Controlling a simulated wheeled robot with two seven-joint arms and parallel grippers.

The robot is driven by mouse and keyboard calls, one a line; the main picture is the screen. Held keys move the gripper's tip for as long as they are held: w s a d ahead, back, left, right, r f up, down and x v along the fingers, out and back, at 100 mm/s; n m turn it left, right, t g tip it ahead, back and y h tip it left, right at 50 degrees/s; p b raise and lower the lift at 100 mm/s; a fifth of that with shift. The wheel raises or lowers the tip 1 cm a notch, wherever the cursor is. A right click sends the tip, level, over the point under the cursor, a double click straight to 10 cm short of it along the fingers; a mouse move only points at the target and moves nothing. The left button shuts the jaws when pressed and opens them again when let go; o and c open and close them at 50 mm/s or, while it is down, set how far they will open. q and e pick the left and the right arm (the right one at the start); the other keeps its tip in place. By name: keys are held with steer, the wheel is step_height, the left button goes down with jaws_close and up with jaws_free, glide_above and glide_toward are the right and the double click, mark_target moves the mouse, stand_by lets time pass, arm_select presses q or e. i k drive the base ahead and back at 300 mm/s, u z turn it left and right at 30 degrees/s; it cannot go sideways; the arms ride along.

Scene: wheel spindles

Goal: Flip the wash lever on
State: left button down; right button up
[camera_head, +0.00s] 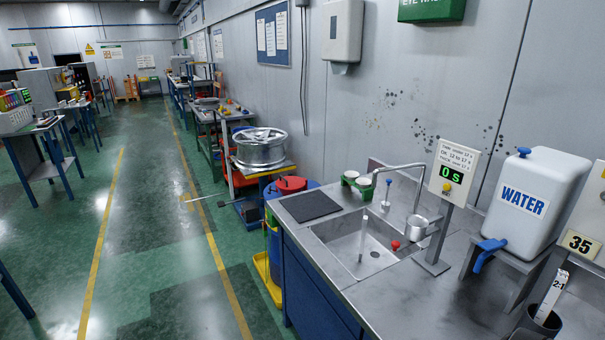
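No part labelled as the wash lever can be read. A small upright lever with a blue knob (388,183) stands behind the sink (335,236), beside the curved metal faucet (405,167). A red knob (395,245) sits at the right side of the basin; what it belongs to is too small to tell. A pale stream or tube (362,238) stands upright in the basin; I cannot tell which. The white WATER tank (540,205) has a blue tap (489,250). Neither of my grippers shows.
A timer sign (453,173) reading 0 S stands right of the sink. A small metal cup (416,227) is beneath the faucet. A dark mat (310,206) lies left of the sink. A wheel rim (260,148) sits on a stand behind. The green floor aisle at left is clear.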

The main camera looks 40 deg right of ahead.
mark_target(388, 180)
steer(key=u, duration=0.25)
steer(key=i, duration=3.5)
steer(key=z, duration=4.35)
